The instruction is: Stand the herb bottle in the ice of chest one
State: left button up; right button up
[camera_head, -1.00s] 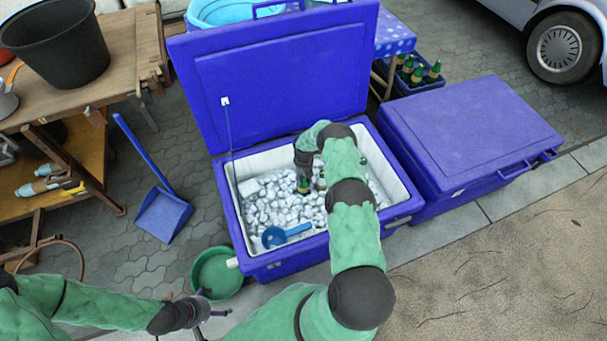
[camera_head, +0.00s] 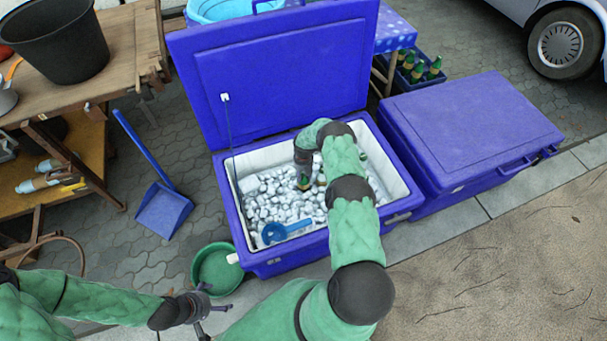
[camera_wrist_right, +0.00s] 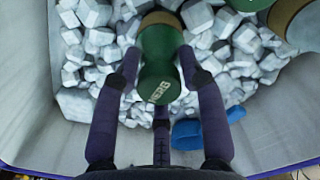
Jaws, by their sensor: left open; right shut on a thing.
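The open blue chest (camera_head: 233,216) with a white lining holds a bed of ice (camera_head: 262,205). My right gripper (camera_head: 304,178) reaches down into it and is shut on the green herb bottle (camera_wrist_right: 160,55). The wrist view shows the HERB lettering and the dark fingers around the bottle, with ice close about it. Whether the bottle's base is in the ice is hidden; in the head view (camera_head: 304,185) only a little of the bottle shows. My left gripper (camera_head: 208,300) is open and empty, outside the chest near the green tub.
A blue scoop (camera_head: 287,231) lies on the ice near the front wall. Another bottle (camera_wrist_right: 292,22) is close by at the wrist view's upper right. The lid (camera_head: 280,75) stands open behind. A closed blue chest (camera_head: 470,125) stands right, a green tub (camera_head: 215,268) at front left.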

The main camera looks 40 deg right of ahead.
jog(key=shift+f, duration=0.45)
jog(key=o, duration=1.7)
notch_tip(320, 180, up, 27)
jog(key=p, duration=1.3)
dwell(0.3)
jog(key=shift+a, duration=0.1)
dwell(0.7)
